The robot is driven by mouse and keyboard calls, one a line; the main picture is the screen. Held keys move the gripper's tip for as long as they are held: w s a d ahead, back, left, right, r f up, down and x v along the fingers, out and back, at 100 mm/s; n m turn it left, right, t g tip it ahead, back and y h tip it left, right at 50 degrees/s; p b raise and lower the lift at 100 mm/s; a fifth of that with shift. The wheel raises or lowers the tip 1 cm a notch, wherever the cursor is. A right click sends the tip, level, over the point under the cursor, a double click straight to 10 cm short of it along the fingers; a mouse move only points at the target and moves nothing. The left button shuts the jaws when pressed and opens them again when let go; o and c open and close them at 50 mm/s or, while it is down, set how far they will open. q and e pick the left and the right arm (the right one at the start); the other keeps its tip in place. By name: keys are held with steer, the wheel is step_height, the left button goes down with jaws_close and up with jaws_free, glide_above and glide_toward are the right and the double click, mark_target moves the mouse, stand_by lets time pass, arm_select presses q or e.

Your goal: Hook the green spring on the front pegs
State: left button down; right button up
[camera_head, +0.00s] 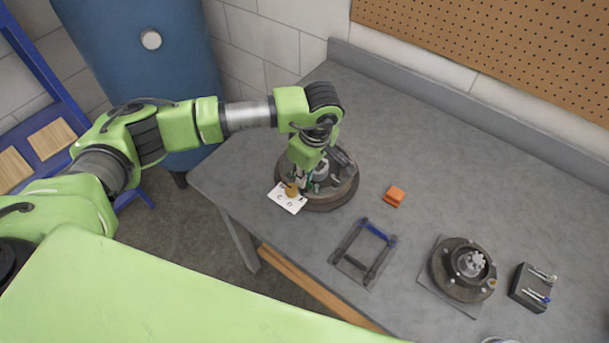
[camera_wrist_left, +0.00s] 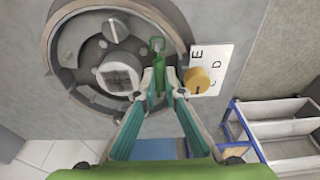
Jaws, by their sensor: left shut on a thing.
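The round brake assembly (camera_head: 338,203) stands on the grey table under my left arm. It also shows in the left wrist view (camera_wrist_left: 62,50), with a hub that has a square centre and several posts inside its rim. My left gripper (camera_head: 306,178) is low over its left part. In the wrist view the gripper's fingertips (camera_wrist_left: 163,92) are shut on the green spring (camera_wrist_left: 157,47). The spring's looped end points away from the fingers and lies over the right side of the assembly. I cannot tell whether it touches a peg. My right gripper is out of view.
A white lettered card (camera_head: 291,204) with a yellow-brown knob (camera_wrist_left: 198,80) lies beside the assembly. An orange block (camera_head: 395,196), a dark frame (camera_head: 353,270), a second hub assembly (camera_head: 445,280) and a black holder with pins (camera_head: 525,292) stand to the right. The table's back is clear.

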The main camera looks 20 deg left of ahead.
arm_select(q)
steer(key=c, duration=2)
jaws_free()
steer(key=shift+c, duration=0.2)
steer(key=c, duration=0.3)
steer(key=shift+r+p, duration=1.45)
steer(key=shift+r, duration=2.1)
